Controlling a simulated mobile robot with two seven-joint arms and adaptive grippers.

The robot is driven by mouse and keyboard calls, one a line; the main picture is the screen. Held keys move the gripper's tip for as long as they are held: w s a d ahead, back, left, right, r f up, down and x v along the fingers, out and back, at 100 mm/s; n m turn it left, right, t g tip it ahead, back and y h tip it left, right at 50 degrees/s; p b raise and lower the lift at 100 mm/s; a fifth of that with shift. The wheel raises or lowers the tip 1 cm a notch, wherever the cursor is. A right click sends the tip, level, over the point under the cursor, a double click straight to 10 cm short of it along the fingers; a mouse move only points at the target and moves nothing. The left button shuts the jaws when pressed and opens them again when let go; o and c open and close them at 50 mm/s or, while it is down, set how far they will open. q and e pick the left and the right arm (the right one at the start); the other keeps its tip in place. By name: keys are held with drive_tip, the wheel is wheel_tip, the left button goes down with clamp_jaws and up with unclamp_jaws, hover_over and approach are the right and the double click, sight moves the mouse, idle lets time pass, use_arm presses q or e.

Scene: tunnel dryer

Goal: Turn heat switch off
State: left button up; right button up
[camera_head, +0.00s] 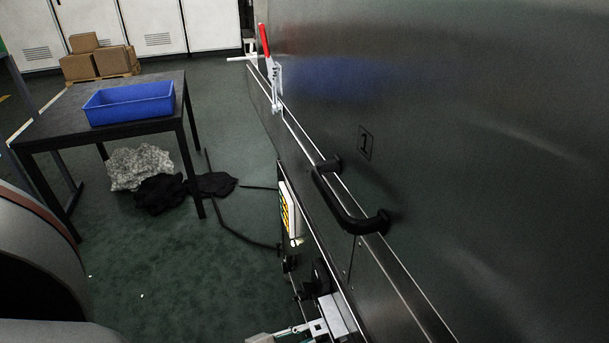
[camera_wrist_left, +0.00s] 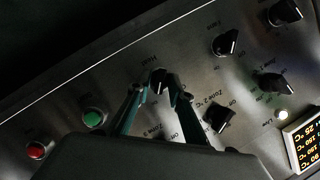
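The control panel shows in the left wrist view (camera_wrist_left: 60,110). A dark knob labelled Heat (camera_wrist_left: 158,80), the heat switch, sits near its middle. My left gripper (camera_wrist_left: 157,84) has one finger on each side of this knob, with the fingertips close to it. I cannot tell whether the fingers press on it or leave a small gap. The knob's lower part and its position markings are partly hidden by the fingers. In the head view the panel is seen nearly edge-on, and I cannot make out the gripper clearly. My right gripper is not in view.
Near the Heat knob are a green button (camera_wrist_left: 93,118), a red button (camera_wrist_left: 37,150), several other knobs (camera_wrist_left: 226,43) and a lit display (camera_wrist_left: 304,145). A black door handle (camera_head: 348,207) juts from the steel dryer wall. A table (camera_head: 55,120) with a blue bin (camera_head: 130,104) stands left.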

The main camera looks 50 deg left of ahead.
use_arm(q)
clamp_jaws()
drive_tip(key=shift+a+n, duration=0.1)
drive_tip(key=shift+n, duration=0.2)
drive_tip(key=shift+r+n+g+h, duration=0.1)
drive_tip(key=shift+n+g+h, duration=0.35)
drive_tip(key=shift+n, duration=0.25)
drive_tip(key=n+h, duration=0.1)
drive_tip(key=n, duration=0.2)
drive_tip(key=n+g+h, duration=0.1)
drive_tip(key=n+h, duration=0.1)
drive_tip(key=n+g+h, duration=0.1)
drive_tip(key=n+h, duration=0.1)
drive_tip(key=n, duration=0.1)
drive_tip(key=shift+w+a+n+h, duration=0.15)
drive_tip(key=shift+a+n+h, duration=0.1)
drive_tip(key=shift+a+n, duration=0.1)
drive_tip(key=shift+n+h, duration=0.25)
drive_tip(key=shift+h, duration=0.05)
